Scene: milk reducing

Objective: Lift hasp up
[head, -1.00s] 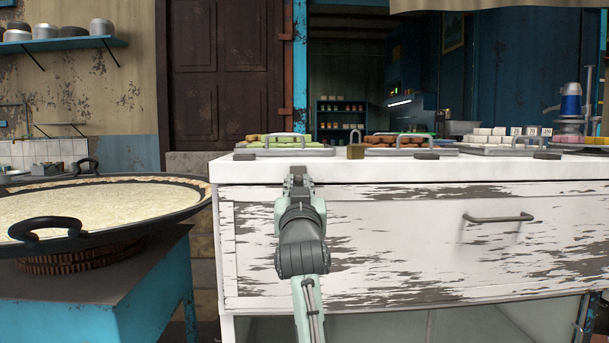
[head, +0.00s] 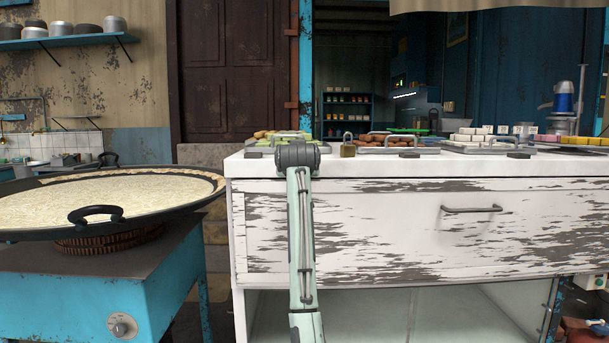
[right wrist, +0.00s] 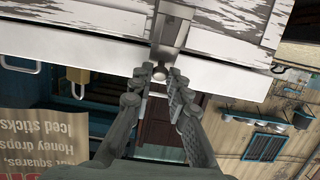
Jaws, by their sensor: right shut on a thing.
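In the right wrist view, a grey metal hasp (right wrist: 173,30) lies across the white counter edge, with a rounded knob (right wrist: 161,74) at its end. My right gripper (right wrist: 163,78) has its fingers on either side of this end and is shut on it. In the head view the right arm rises from below to the counter's edge, and its grey wrist link hides the fingers and this hasp. How far the hasp is raised cannot be told. My left gripper is not in view.
A brass padlock (head: 348,150) stands on the white counter (head: 340,171), just right of the arm. Lidded trays of sweets (head: 385,142) line its top. A drawer handle (head: 471,209) juts from the front. A wide pan (head: 110,190) sits on a blue stove at left.

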